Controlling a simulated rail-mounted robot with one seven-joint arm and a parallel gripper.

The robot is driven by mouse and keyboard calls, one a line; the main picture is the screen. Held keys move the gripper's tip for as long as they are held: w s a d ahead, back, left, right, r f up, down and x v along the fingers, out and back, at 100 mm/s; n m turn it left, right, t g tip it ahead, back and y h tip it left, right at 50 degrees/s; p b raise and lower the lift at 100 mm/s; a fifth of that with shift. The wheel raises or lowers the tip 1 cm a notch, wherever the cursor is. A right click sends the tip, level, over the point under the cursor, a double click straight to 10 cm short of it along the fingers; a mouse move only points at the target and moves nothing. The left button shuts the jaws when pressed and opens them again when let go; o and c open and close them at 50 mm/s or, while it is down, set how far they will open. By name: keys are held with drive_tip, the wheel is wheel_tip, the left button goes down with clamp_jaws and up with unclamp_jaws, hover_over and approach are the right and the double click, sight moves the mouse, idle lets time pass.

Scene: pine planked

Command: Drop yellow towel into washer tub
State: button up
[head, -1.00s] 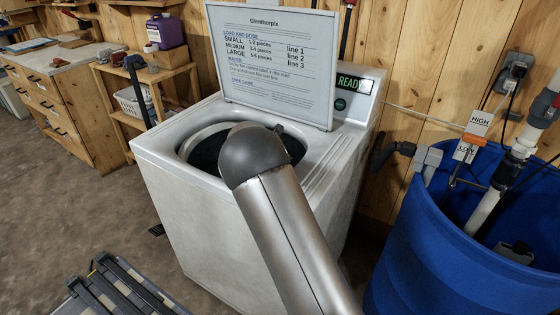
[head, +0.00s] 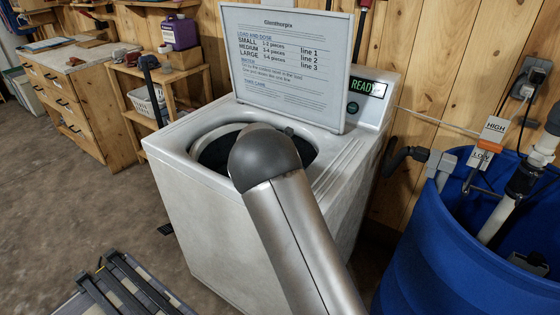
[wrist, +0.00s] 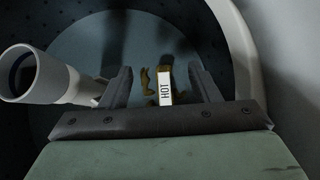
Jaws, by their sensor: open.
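The white top-loading washer (head: 215,225) stands in the middle of the head view with its lid up. Its tub (head: 215,150) is open and dark inside, and my arm covers part of the opening. In the wrist view my gripper (wrist: 163,76) is open inside the tub (wrist: 243,60), its fingers apart. Between and beyond the fingers is a small, shadowed yellow-brown thing (wrist: 144,80) with a white tag reading HOT. It may be part of the yellow towel, but I cannot tell. I see no clear yellow towel elsewhere. The head view hides my gripper.
A pale post (wrist: 45,78) with a dark round opening rises left of my fingers. The raised lid (head: 285,65) stands behind the tub, beside a READY display (head: 367,87). A blue barrel (head: 440,245) with pipes is at right, and a wooden shelf (head: 135,90) is at left.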

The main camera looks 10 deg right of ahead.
drive_tip(key=v, duration=1.6)
drive_tip(key=s+d+m, duration=0.1)
drive_tip(key=s+d+m+g, duration=0.1)
drive_tip(key=s+m, duration=0.1)
drive_tip(key=s+d+m, duration=0.1)
drive_tip(key=s, duration=0.1)
drive_tip(key=shift+d+r+m, duration=0.3)
drive_tip(key=shift+d, duration=0.05)
drive_tip(key=s+d+m+g, duration=0.1)
drive_tip(key=s+m, duration=0.1)
drive_tip(key=s, duration=0.1)
drive_tip(key=s+d+m+y, duration=0.1)
drive_tip(key=s+m, duration=0.1)
drive_tip(key=s, duration=0.1)
drive_tip(key=s+d+m+g+p, duration=0.1)
drive_tip(key=s+m, duration=0.2)
drive_tip(key=shift+s+d+r+g+y, duration=0.15)
drive_tip(key=shift+s+r+g+y, duration=0.15)
drive_tip(key=shift+s, duration=0.05)
drive_tip(key=s+a+f+m+g+y+p, duration=0.1)
drive_tip(key=s+m+g+y, duration=0.2)
drive_tip(key=s+m, duration=1.3)
drive_tip(key=s, duration=0.7)
drive_tip(key=shift+s+y+p, duration=0.25)
drive_tip(key=shift+y+p, duration=0.1)
drive_tip(key=shift+y, duration=0.05)
